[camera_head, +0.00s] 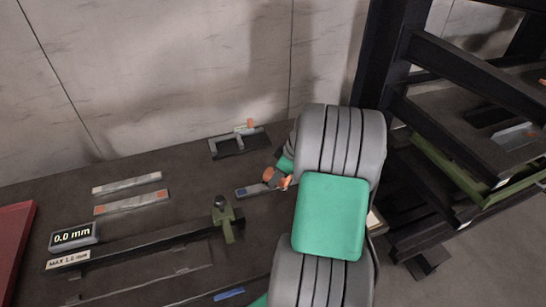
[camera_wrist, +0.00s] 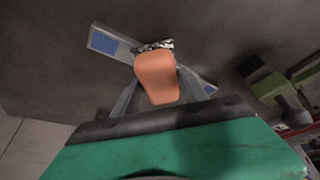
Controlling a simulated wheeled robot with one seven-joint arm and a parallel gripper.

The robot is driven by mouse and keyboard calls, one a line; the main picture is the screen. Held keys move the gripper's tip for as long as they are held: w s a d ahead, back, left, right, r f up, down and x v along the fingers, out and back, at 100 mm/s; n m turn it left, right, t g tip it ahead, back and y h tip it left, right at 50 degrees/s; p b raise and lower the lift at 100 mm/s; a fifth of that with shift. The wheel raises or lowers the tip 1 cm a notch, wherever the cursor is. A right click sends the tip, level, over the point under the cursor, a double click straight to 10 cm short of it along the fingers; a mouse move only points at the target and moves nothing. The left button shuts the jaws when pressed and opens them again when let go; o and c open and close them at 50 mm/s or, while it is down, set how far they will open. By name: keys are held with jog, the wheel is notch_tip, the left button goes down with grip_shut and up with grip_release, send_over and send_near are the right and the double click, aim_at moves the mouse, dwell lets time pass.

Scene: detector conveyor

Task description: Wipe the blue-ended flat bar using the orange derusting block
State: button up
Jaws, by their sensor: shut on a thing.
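The orange derusting block (camera_wrist: 157,78) is between my gripper's fingers (camera_wrist: 160,88) in the wrist view, with a grey, rough-looking pad at its far end. My gripper is shut on it. The flat bar (camera_wrist: 103,41) lies slantwise beneath, its blue left end clear. A bit of its blue right end shows past my right finger, and its middle is hidden by the block and pad. In the head view the block (camera_head: 271,175) is over the right part of the bar (camera_head: 248,191). I cannot tell whether the pad touches the bar.
Two other flat bars, one pale-ended (camera_head: 127,183) and one orange-ended (camera_head: 131,202), lie on the dark table to the left. A 0.0 mm display (camera_head: 74,236) stands by a long rail fixture (camera_head: 140,246). A dark bracket (camera_head: 238,143) sits behind the bar; a black rack (camera_head: 455,75) stands right.

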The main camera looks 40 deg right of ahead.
jog(key=shift+w+a+f, duration=0.1)
jog(key=shift+a, duration=0.35)
jog(key=shift+d+r+p, duration=0.1)
jog(key=shift+r+p, duration=2.15)
jog(key=shift+r, duration=1.95)
